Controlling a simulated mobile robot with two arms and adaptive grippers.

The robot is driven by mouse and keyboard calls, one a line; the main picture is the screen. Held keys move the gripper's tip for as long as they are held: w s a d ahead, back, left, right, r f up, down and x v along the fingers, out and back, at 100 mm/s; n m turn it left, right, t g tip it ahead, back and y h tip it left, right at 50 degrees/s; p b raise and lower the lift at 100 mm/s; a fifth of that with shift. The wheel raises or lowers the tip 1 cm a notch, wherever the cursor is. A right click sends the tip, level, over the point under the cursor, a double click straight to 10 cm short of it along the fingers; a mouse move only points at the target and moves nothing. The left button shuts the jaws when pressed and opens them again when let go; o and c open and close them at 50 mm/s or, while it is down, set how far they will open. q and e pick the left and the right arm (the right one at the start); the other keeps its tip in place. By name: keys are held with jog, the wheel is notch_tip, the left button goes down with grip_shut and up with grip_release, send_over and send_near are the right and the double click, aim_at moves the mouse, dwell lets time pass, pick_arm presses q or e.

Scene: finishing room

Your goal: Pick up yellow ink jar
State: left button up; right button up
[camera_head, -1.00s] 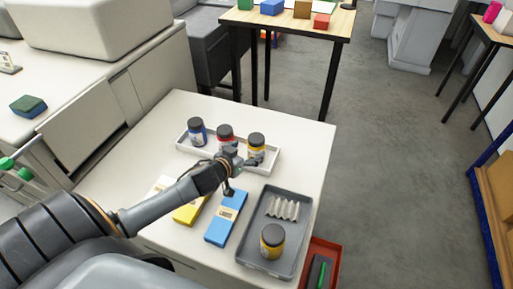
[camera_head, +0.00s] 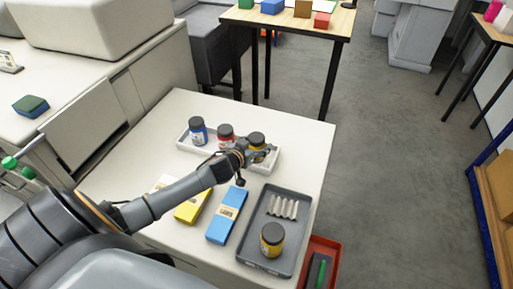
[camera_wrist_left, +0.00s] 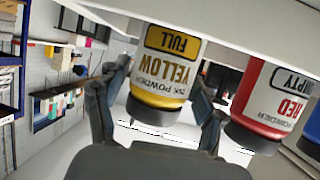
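A yellow jar with a dark lid (camera_head: 256,141) stands at the right end of a white tray (camera_head: 184,143). In the left wrist view this jar (camera_wrist_left: 168,70) appears upside down, its label reading "YELLOW" ink powder and "FULL". My left gripper (camera_head: 262,155) is at this jar, partly covering it. In the wrist view its fingers (camera_wrist_left: 160,85) are spread on either side of the jar; no firm grip shows. A second yellow jar with a dark lid (camera_head: 272,238) stands in the grey tray (camera_head: 262,262). My right gripper is not in view.
A red jar (camera_head: 226,133), labelled "EMPTY" in the wrist view, stands close beside the yellow one. A blue jar (camera_head: 198,131) is farther left. Yellow (camera_head: 190,209) and blue (camera_head: 227,214) boxes lie in front. A red bin (camera_head: 322,258) is beyond the table edge.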

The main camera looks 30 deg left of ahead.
pick_arm(q)
jog(key=c, duration=1)
jog(key=shift+r, duration=0.1)
